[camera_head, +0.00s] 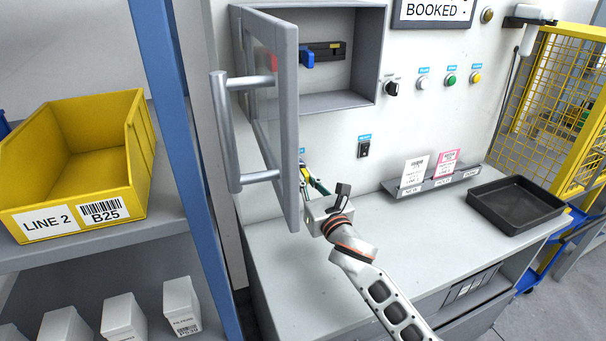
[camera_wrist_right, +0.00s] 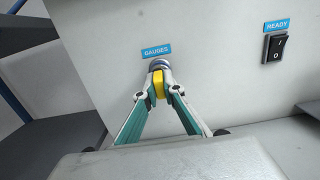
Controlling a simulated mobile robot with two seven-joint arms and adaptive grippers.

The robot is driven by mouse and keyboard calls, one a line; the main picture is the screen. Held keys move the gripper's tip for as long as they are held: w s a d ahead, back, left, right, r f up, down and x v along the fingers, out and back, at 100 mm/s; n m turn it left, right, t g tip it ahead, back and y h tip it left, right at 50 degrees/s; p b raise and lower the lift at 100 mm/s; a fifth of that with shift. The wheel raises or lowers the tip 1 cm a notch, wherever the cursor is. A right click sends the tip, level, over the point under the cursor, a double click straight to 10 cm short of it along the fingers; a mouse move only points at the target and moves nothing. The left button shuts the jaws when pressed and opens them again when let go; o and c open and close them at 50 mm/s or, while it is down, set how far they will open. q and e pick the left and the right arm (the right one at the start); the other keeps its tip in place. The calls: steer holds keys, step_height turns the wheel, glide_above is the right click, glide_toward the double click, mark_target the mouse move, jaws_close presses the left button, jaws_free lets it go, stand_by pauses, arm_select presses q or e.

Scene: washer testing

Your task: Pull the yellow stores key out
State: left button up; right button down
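The yellow key (camera_wrist_right: 158,84) sits at a round lock (camera_wrist_right: 157,64) under a blue GAUGES label (camera_wrist_right: 156,51) in the right wrist view. My right gripper (camera_wrist_right: 159,90) has its fingertips on both sides of the key and looks closed on it. In the head view my right gripper (camera_head: 307,178) reaches to the panel just beside the open cabinet door, and the door partly hides its fingertips. The key and lock are hardly visible there. My left gripper is not in view.
The open cabinet door (camera_head: 286,130) with its large handle (camera_head: 226,130) stands close left of my right gripper. A READY switch (camera_head: 363,149) is to the right. A black tray (camera_head: 515,204) lies on the bench, which is otherwise mostly clear. A yellow bin (camera_head: 125,150) stands on the left shelf.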

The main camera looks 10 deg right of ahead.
steer(key=p+v, duration=0.1)
steer(key=v, duration=0.4)
steer(key=shift+p, duration=0.4)
stand_by(0.6)
stand_by(0.3)
steer(key=p+v, duration=0.1)
steer(key=v, duration=0.6)
